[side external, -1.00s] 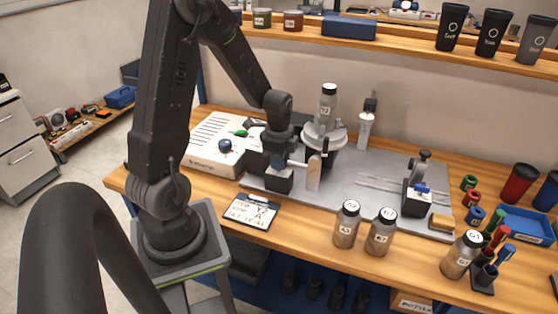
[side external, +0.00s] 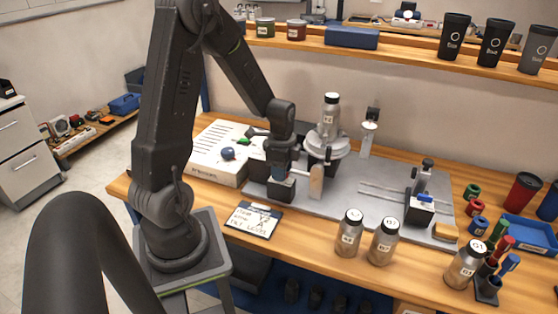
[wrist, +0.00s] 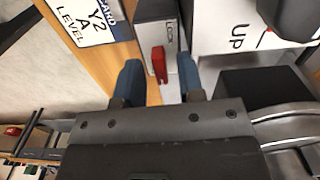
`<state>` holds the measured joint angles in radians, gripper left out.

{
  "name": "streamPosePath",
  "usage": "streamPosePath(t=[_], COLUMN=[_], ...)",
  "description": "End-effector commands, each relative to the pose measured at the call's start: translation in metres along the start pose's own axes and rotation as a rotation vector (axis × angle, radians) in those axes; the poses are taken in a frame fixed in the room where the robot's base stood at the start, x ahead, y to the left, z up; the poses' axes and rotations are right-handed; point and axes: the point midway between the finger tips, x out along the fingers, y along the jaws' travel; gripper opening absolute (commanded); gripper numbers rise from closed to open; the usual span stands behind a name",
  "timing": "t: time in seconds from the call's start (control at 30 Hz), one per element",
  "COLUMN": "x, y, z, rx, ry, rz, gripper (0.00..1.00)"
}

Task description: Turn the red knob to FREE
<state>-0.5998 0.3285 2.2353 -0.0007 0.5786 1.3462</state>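The red knob (wrist: 159,63) shows in the wrist view as a narrow red bar beside a pale plate (wrist: 171,35) lettered LOCK. No FREE lettering is readable. My gripper (wrist: 160,77) is open, its two blue fingertips left and right of the knob in the picture, with a visible gap on each side. I cannot tell how far the knob is below the fingertips. In the side external view my gripper (side external: 281,170) points down over a dark block (side external: 281,189) at the left of the grey plate; the knob is hidden there.
A bottle (side external: 330,117) stands on a round pale stage (side external: 326,145) just right of my gripper. A white box (side external: 215,150) with a blue button is to the left. A clipboard (side external: 253,220) lies in front. Two bottles (side external: 349,234) stand front right.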

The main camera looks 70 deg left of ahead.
Motion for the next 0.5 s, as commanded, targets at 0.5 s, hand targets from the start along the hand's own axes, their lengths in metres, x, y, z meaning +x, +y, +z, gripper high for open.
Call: streamPosePath(t=[0.5], x=[0.0013], y=[0.0001], z=[0.0024], rx=[-0.585], ry=[-0.004], rz=[0.001], gripper=[0.38])
